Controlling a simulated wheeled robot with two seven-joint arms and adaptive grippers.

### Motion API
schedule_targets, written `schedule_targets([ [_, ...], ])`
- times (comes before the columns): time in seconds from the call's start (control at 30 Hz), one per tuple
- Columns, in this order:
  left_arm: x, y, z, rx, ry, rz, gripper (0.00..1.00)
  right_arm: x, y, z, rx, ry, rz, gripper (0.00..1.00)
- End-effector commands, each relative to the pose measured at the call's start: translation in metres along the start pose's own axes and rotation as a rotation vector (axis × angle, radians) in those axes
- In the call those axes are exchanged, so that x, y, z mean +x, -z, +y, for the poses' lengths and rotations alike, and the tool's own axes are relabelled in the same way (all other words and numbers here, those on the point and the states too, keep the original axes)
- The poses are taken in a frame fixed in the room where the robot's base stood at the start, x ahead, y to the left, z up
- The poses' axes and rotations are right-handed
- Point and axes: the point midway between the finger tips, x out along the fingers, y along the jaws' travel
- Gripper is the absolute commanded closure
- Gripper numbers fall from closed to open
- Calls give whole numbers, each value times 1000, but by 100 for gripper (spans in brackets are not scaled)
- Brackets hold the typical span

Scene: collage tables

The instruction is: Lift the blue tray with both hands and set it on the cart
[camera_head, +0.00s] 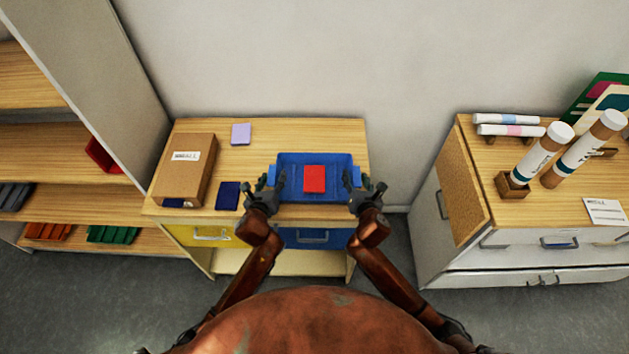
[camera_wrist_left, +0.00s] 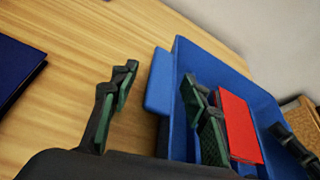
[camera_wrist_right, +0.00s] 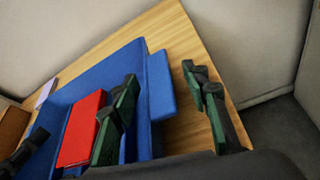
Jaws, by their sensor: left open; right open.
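The blue tray (camera_head: 300,159) rests on the wooden top of a low cabinet, with a red block (camera_head: 315,179) lying in it. My left gripper (camera_head: 267,184) is open at the tray's left end. In the left wrist view its fingers (camera_wrist_left: 160,105) are on either side of the left handle tab (camera_wrist_left: 160,82), one over the tray's inside. My right gripper (camera_head: 364,184) is open at the right end. In the right wrist view its fingers (camera_wrist_right: 160,108) are likewise on either side of the right handle tab (camera_wrist_right: 160,86). I cannot make out a cart.
A cardboard box (camera_head: 185,168), a dark blue flat item (camera_head: 228,195) and a lilac pad (camera_head: 241,134) lie left of the tray on the cabinet top (camera_head: 265,135). A drawer unit (camera_head: 545,235) with white tubes (camera_head: 545,150) stands to the right. Shelves (camera_head: 60,150) stand at the left.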

Motion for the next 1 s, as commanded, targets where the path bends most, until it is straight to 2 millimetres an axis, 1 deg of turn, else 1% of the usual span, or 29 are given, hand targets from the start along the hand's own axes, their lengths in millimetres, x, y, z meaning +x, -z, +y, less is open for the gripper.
schedule_targets([
  [0.1,5,0,0,-1,0,0,58,5,0,0,0,1,0,58],
  [0.37,5,0,0,-1,0,0,58,5,0,0,0,0,0,58],
  [0.9,5,0,0,-1,0,0,95,5,0,0,0,1,0,95],
  [1.0,5,0,0,-1,0,0,100,5,0,0,0,1,0,100],
])
